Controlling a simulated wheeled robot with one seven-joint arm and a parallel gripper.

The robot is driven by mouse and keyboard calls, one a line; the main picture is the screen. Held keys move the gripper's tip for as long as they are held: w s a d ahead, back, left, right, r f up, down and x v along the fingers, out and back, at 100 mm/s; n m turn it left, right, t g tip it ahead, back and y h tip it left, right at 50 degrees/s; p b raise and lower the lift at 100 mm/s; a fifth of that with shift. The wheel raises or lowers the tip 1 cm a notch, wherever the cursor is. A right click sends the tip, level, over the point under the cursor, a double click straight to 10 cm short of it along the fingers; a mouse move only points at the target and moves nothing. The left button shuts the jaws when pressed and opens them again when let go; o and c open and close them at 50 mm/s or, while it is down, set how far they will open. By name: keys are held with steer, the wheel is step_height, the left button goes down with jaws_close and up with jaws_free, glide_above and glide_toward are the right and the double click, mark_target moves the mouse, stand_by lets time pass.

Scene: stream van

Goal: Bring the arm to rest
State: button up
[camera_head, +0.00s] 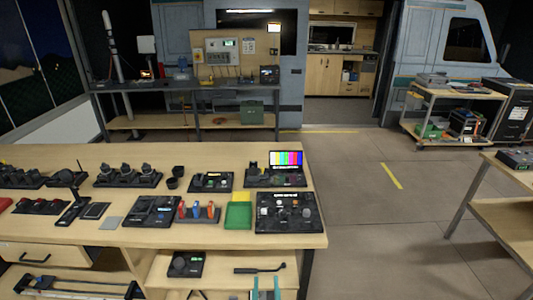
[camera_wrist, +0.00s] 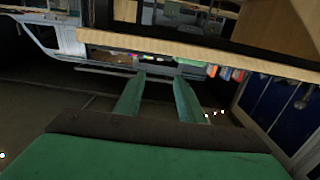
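My gripper shows at the bottom edge of the head view (camera_head: 266,284), where its teal fingers stand in front of the workbench (camera_head: 120,235) shelf. In the wrist view (camera_wrist: 159,78) the two teal fingers are apart, with nothing between their tips. The gripper is open and empty. The rest of my arm is mostly hidden below the head view. The wrist view is tilted and dark, with a wooden edge (camera_wrist: 190,49) running across above the fingers.
The bench top holds several black devices, a colour-bar screen (camera_head: 286,159), a green tray (camera_head: 238,216) and a black control panel (camera_head: 288,212). A drawer (camera_head: 45,254) is at the lower left. Another wooden table (camera_head: 507,174) stands at right. The floor (camera_head: 385,220) between is clear.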

steer(key=s+f+g, duration=0.2)
steer(key=s, duration=3.3)
steer(key=shift+s+f, duration=0.35)
steer(key=shift+a, duration=0.1)
steer(key=shift+s, duration=0.1)
steer(key=shift+c, duration=0.6)
